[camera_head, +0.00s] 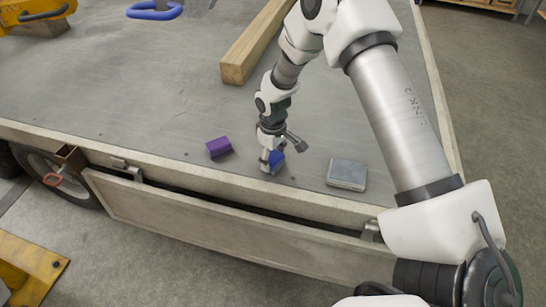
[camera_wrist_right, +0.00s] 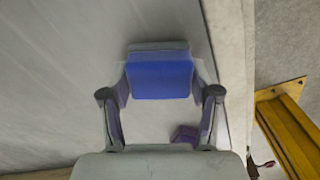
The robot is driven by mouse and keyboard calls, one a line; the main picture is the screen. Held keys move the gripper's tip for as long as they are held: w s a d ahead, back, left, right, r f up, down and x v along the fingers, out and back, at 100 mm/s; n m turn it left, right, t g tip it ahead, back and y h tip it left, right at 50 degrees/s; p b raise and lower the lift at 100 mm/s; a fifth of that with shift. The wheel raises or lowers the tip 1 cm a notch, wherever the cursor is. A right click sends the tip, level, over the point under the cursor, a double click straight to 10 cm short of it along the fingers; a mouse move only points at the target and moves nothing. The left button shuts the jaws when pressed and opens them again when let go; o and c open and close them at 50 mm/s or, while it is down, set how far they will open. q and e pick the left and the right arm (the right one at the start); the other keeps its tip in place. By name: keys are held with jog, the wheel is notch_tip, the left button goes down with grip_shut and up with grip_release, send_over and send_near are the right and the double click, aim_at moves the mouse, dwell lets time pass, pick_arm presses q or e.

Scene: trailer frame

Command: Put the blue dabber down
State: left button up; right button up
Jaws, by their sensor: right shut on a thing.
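The blue dabber (camera_wrist_right: 161,80) is between the two fingers of my right gripper (camera_wrist_right: 160,98) in the right wrist view. In the head view the blue dabber (camera_head: 276,159) shows in part at the fingers of my right gripper (camera_head: 270,163), low over the trailer bed (camera_head: 130,90) near its front edge. My right gripper is shut on the dabber. I cannot tell whether the dabber touches the bed. My left gripper does not show.
A purple block (camera_head: 219,147) lies left of my right gripper, and a grey flat box (camera_head: 347,174) lies to its right. A wooden beam (camera_head: 252,45) lies farther back. A blue-handled thing (camera_head: 155,11) is at the top. The bed left of the purple block is clear.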

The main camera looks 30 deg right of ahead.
aim_at(273, 157)
jog(key=shift+s+f, duration=0.1)
jog(key=shift+f, duration=0.05)
jog(key=o, duration=1.2)
notch_tip(273, 157, up, 12)
jog(key=shift+r, duration=0.2)
